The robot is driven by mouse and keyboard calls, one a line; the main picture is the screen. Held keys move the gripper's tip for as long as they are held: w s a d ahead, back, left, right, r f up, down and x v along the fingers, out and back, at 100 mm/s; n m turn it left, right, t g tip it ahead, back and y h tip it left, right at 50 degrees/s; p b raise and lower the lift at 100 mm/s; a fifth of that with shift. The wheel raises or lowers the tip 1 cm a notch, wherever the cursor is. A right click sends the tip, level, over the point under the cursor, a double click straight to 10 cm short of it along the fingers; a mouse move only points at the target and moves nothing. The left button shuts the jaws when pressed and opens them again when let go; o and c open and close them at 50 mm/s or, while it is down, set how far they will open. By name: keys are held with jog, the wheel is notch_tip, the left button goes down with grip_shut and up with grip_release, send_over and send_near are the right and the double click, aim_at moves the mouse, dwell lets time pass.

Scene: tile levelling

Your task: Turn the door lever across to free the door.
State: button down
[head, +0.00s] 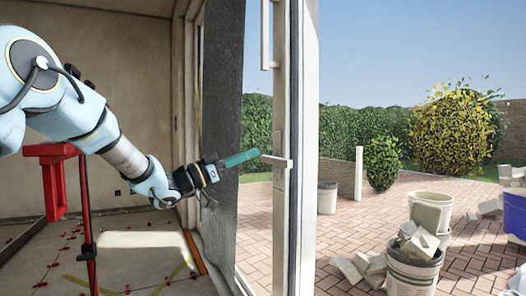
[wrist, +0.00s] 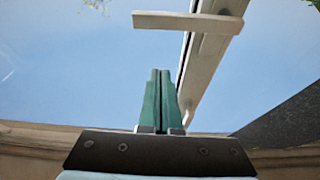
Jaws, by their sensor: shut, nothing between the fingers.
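The white door lever (head: 276,161) sticks out sideways, roughly level, from the pale door frame upright (head: 281,110) in the head view. In the wrist view the lever (wrist: 188,21) crosses the top, with its free end to the left. My gripper (head: 257,153) has green fingers pressed together, with nothing between them. In the head view its tips appear right beside the lever's left end. In the wrist view my gripper (wrist: 160,72) points up below the lever, with a visible gap between them. The wrist view shows no contact.
A white vertical handle (head: 265,35) sits higher on the frame. A dark grey panel (head: 222,80) hangs left of it, close behind my gripper. A red stand (head: 54,180) is at left. Outside are buckets of rubble (head: 413,268) on brick paving (head: 345,215).

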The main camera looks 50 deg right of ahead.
jog(key=shift+v, duration=0.95)
